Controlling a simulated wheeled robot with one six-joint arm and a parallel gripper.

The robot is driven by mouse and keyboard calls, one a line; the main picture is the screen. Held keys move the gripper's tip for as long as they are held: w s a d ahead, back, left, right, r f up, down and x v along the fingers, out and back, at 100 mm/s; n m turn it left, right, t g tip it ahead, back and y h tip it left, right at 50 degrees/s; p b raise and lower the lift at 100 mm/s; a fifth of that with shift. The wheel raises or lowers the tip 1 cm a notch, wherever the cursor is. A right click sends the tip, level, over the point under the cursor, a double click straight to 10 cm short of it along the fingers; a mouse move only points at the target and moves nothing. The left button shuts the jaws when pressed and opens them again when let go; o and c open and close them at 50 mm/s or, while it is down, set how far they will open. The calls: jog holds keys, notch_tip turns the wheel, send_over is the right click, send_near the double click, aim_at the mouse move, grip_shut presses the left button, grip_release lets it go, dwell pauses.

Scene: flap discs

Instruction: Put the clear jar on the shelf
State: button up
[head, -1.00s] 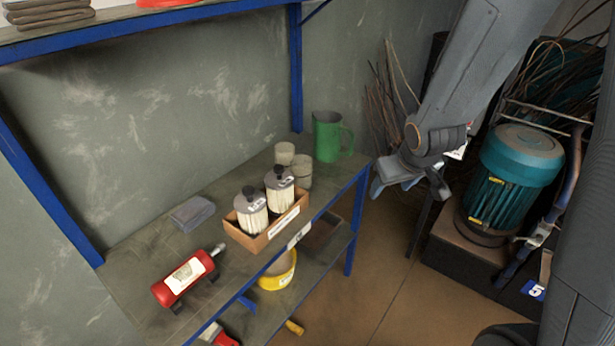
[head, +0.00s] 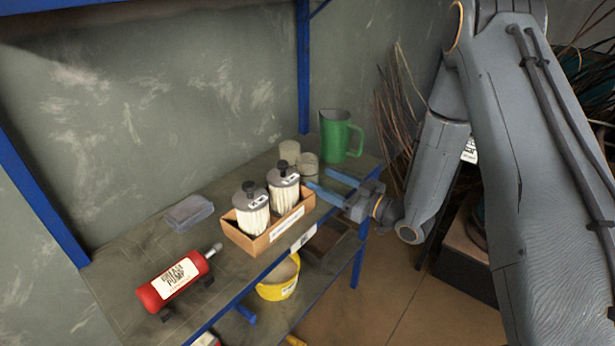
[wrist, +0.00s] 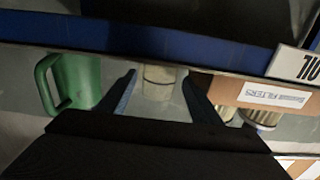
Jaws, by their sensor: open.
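Two clear jars stand on the shelf's middle board, between the green jug and the filter box. The nearer clear jar (head: 307,165) is just beyond my gripper's fingertips, and the other clear jar (head: 289,151) stands behind it. In the wrist view a clear jar (wrist: 158,82) shows between my two fingers. My gripper (head: 324,184) is open and empty, reaching in from the right at the front edge of the shelf (head: 232,262). I cannot tell whether the fingers are beside the jar or still short of it.
A green jug (head: 334,138) stands right of the jars. A cardboard box (head: 272,236) with two filter canisters is close on the left.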

aim_at(307, 173)
jog(key=p+x, duration=0.1)
jog(key=x, duration=0.6)
jog(key=shift+s+f, duration=0.1)
jog(key=shift+f, duration=0.05)
jog(key=c, duration=0.9)
